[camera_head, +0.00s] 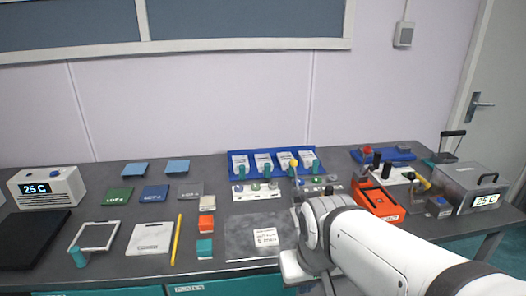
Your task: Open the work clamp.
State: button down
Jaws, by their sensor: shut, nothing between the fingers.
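No part is clearly readable as the work clamp. A white plate (398,174) at the right of the bench carries dark upright parts and a yellow handle (421,181), which may belong to a clamp. It is too small to tell whether anything there is open or shut. An orange device (380,203) with a dark top stands just in front of it. My white arm crosses the lower right and bends near the bench's front middle. My gripper's fingers do not show.
A grey metal box (466,190) with a handle and display stands at the right end. A blue rack (270,160) with white packets stands at the back middle. Flat samples, a white frame and a yellow stick (177,240) lie at left. A grey plate (245,240) lies beside my arm.

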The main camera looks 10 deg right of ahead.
aim_at(294, 162)
jog(key=i, duration=0.9)
jog(key=z, duration=0.05)
